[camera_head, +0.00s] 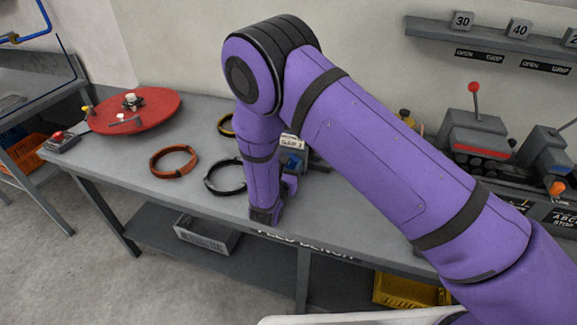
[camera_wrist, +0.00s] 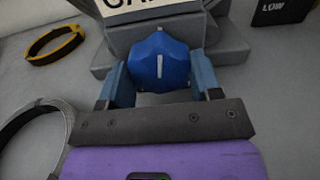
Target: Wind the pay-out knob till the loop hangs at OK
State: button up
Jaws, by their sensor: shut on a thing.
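A blue faceted knob (camera_wrist: 159,62) with a white line on its face is in the wrist view. The line stands close to upright. My gripper (camera_wrist: 162,78) has a blue finger on each side of the knob and is shut on it. The knob sits on a grey block (camera_wrist: 232,48) under a partly cut-off white label. In the head view my purple arm covers much of this place, and my gripper's fingers are hidden. A dark block marked LOW (camera_wrist: 282,10) is at the top right of the wrist view. I cannot make out the hanging loop or an OK mark.
An orange ring (camera_head: 174,162) and a black ring (camera_head: 222,178) lie on the grey bench (camera_head: 205,132) left of my arm. A yellow-and-black ring (camera_wrist: 54,45) lies behind. A red disc (camera_head: 150,108) is at the far left. Machines with levers (camera_head: 474,128) stand at the right.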

jog(key=m, duration=0.8)
jog(key=shift+m, duration=0.3)
dwell(0.3)
jog(key=o, duration=0.9)
jog(key=v, duration=1.1)
